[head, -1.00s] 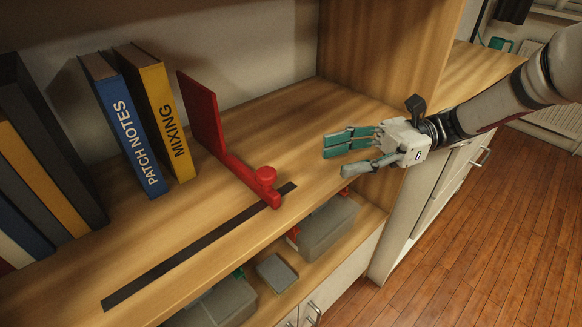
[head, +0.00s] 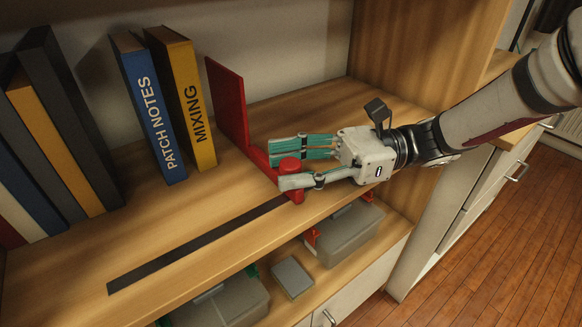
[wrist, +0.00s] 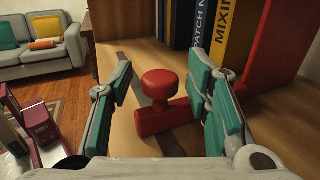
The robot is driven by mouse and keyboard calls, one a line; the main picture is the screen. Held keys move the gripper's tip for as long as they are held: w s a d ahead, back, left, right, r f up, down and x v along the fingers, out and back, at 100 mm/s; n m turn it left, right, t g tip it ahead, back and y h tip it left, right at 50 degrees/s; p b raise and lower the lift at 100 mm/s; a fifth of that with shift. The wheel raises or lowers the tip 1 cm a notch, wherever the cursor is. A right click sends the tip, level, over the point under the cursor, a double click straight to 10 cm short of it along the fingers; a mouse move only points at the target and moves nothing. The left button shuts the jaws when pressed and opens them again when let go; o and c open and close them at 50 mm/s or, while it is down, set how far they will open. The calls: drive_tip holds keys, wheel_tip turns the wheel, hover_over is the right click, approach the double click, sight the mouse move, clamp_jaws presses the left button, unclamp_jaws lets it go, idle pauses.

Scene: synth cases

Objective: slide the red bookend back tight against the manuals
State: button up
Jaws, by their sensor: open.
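The red bookend (head: 227,105) stands upright on the shelf to the right of the manuals, with a narrow gap to the yellow MIXING manual (head: 196,112). The blue PATCH NOTES manual (head: 150,115) stands left of that one. The bookend's foot runs toward the shelf front and carries a round red knob (head: 289,164). My gripper (head: 277,167) is open, with its fingers on either side of the knob. In the wrist view, the knob (wrist: 163,84) sits between the spread fingers, with space visible on both sides. The near finger partly hides the foot in the head view.
A dark strip (head: 190,248) runs along the shelf's front. More books (head: 55,125) stand at the far left, with a gap before PATCH NOTES. A lower shelf holds grey bins (head: 345,235). The shelf's side panel (head: 405,60) rises to the right.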

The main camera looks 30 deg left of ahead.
drive_tip(key=shift+s+a, duration=0.1)
drive_tip(key=shift+a, duration=0.05)
drive_tip(key=shift+c, duration=0.4)
clamp_jaws()
drive_tip(key=s+a+p, duration=0.1)
drive_tip(key=s+p, duration=0.1)
drive_tip(key=s, duration=0.2)
drive_tip(key=s+a+p, duration=0.1)
drive_tip(key=s+a, duration=0.1)
drive_tip(key=s, duration=0.2)
drive_tip(key=s+a+p, duration=0.2)
drive_tip(key=s, duration=0.2)
drive_tip(key=shift+s+a+p, duration=0.15)
drive_tip(key=shift+s+p, duration=0.15)
drive_tip(key=shift+s, duration=0.1)
drive_tip(key=shift+o, duration=0.4)
unclamp_jaws()
drive_tip(key=shift+w, duration=0.1)
